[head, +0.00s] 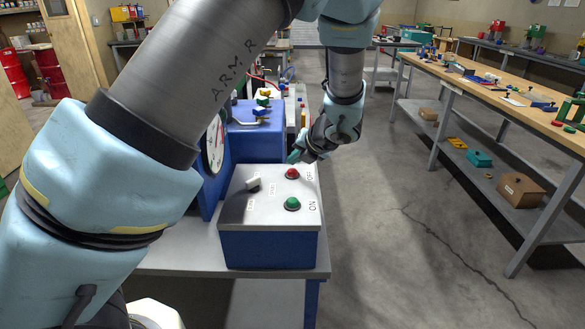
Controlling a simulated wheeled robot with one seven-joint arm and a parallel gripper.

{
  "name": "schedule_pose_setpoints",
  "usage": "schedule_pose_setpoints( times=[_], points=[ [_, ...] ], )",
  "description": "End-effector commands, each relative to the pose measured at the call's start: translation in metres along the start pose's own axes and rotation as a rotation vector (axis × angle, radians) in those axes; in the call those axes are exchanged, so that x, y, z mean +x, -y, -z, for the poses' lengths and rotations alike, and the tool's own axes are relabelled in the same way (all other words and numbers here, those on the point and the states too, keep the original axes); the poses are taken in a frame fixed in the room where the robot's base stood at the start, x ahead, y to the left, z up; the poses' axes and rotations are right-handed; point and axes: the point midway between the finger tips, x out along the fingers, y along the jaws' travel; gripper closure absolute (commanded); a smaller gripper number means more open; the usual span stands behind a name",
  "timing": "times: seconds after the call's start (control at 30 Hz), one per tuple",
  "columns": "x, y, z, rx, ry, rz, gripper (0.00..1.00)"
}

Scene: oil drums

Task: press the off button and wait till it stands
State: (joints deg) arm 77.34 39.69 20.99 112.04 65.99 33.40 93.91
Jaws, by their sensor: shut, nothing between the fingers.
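A blue control box with a grey sloped top (238,208) stands on a bench right in front of me. On its top are a red button (292,174) marked OFF and a green button (292,204) marked ON below it. A white switch knob (253,184) sits to their left. My gripper (295,157) is shut and empty, just beyond the far edge of the box top. Its tips are close above and behind the red button; I cannot see them touch it.
A blue machine body (255,135) with a round white dial (215,145) stands behind the box, partly hidden by my arm. A long wooden workbench (450,90) with tools is at the right. The concrete floor between is clear. Red drums (48,70) stand far left.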

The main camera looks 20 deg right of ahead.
Motion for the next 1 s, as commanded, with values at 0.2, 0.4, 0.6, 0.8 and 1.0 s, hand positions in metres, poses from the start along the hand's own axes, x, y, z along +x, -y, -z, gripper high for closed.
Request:
schedule_pose_setpoints(
  times=[0.2, 0.4, 0.6, 0.8, 1.0],
  points=[
    [-0.002, -0.002, -0.002, 0.0, 0.0, 0.0, 1.0],
    [-0.015, -0.011, -0.011, -0.001, 0.0, 0.0, 1.0],
    [-0.029, -0.021, -0.021, -0.001, 0.0, 0.0, 1.0],
    [-0.036, -0.026, -0.026, -0.001, 0.0, 0.0, 1.0],
    [-0.035, -0.025, -0.025, -0.001, 0.0, 0.0, 1.0]
  ],
)
